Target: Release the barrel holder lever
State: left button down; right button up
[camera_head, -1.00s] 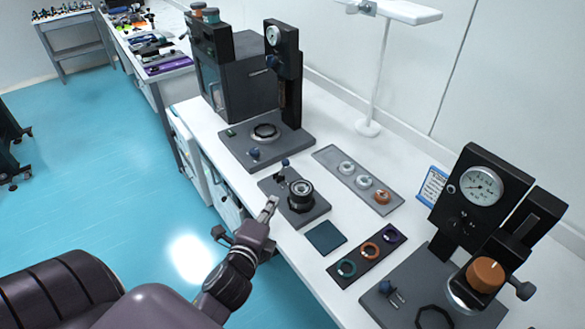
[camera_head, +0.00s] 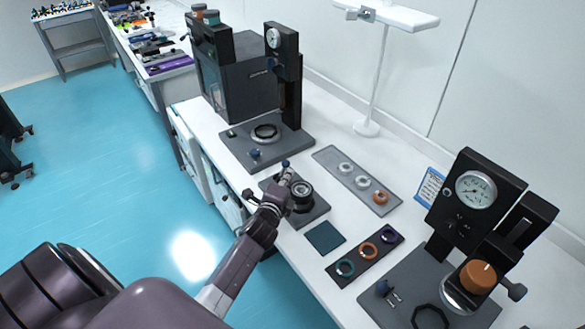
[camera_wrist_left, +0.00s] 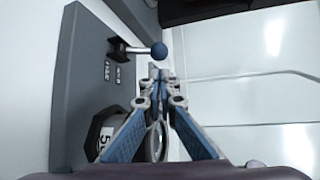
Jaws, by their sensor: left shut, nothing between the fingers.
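The barrel holder is a dark grey base plate (camera_head: 314,213) on the white bench, with a black lens barrel (camera_head: 302,194) standing on it. Its lever ends in a blue ball knob (camera_head: 285,164); in the left wrist view the lever knob (camera_wrist_left: 159,50) sticks out sideways from a small black block. My left gripper (camera_head: 287,174) is over the holder's near-left side, its fingertips close to the knob. In the left wrist view the fingers (camera_wrist_left: 158,72) are shut and empty, just below the knob; contact cannot be told. The barrel is partly hidden behind a finger. My right gripper is not in view.
A press with a gauge (camera_head: 265,133) stands behind the holder. A grey tray (camera_head: 328,155) with rings, a dark square pad (camera_head: 325,237) and a dark ring tray (camera_head: 340,270) lie to the right. Another gauge press (camera_head: 476,190) stands at the front right.

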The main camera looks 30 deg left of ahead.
aim_at(284, 168)
pick_arm(q)
jog(key=shift+x, duration=2.2)
